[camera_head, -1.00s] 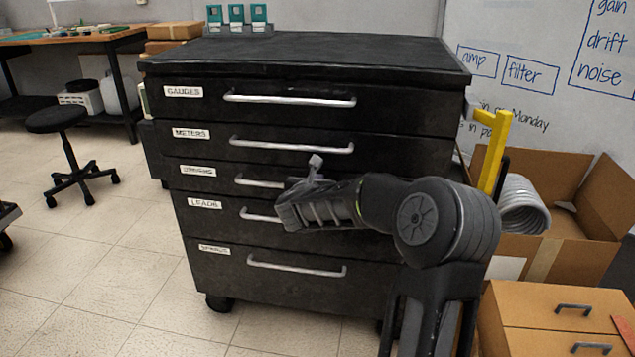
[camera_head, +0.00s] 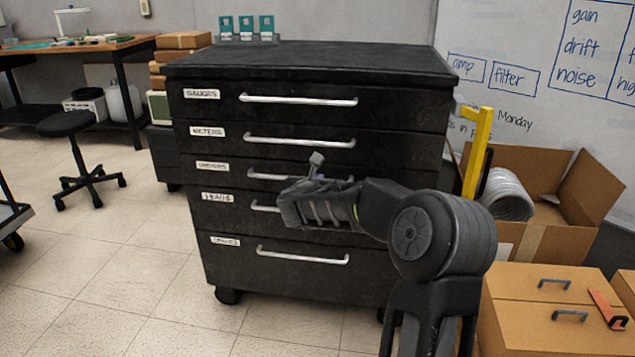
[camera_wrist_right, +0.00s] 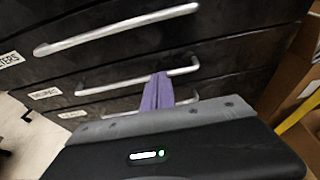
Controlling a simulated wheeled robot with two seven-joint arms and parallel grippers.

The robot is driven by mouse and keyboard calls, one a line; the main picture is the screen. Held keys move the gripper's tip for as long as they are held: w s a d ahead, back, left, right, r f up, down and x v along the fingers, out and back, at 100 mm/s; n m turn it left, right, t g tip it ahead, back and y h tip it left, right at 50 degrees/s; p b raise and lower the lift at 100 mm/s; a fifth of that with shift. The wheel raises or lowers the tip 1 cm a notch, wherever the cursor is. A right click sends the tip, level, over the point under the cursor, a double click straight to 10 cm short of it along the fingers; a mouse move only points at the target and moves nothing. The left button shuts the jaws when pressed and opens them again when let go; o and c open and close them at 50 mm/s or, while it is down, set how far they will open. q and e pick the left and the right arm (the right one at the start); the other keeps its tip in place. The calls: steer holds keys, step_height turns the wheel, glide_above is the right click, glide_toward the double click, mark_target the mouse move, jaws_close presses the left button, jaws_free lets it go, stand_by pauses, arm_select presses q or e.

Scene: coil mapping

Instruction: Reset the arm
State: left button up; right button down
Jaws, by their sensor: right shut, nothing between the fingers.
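My right arm reaches in from the lower right in the head view. Its gripper (camera_head: 290,205) is in front of the black drawer cabinet (camera_head: 300,62), around the height of the middle drawers. In the right wrist view the two purple-grey fingers (camera_wrist_right: 158,92) are together with nothing between them. They overlap the middle drawer handle (camera_wrist_right: 135,77) in the picture; I cannot tell whether they touch it. The cabinet drawers look closed, with labels such as GAUGES, METERS and LEADS. My left gripper is not in view.
An open cardboard box (camera_head: 535,165) with a grey coil (camera_head: 507,195) stands to the right, beside a yellow post (camera_head: 478,150). Closed brown boxes (camera_head: 545,290) are at the lower right. A black stool (camera_head: 68,125) and workbench (camera_head: 85,45) are at the left.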

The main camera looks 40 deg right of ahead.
stand_by(0.5)
steer(key=s+a+f+n+y, duration=0.1)
steer(key=a+f+n+y, duration=0.8)
steer(key=a+f+n, duration=1.7)
steer(key=s+a+f+n+g+y, duration=0.2)
steer(key=s+a+f+n+y, duration=0.2)
steer(key=s+a+f+n, duration=0.7)
steer(key=s+a+f+n+g+y, duration=0.1)
steer(key=s+a+f+n+g, duration=0.25)
steer(key=s+a, duration=0.5)
steer(key=s+a+f+n+g+y, duration=0.1)
steer(key=s+a+f+n+g, duration=0.1)
steer(key=s+a+f+n, duration=0.45)
steer(key=s+a+r+m+p, duration=0.1)
steer(key=r+p, duration=1.2)
steer(key=r, duration=0.2)
steer(key=s+r+m+p, duration=0.1)
steer(key=s+r+p, duration=0.1)
steer(key=r+p, duration=1.2)
steer(key=shift+a+r+y, duration=0.35)
steer(key=shift+r+y, duration=0.05)
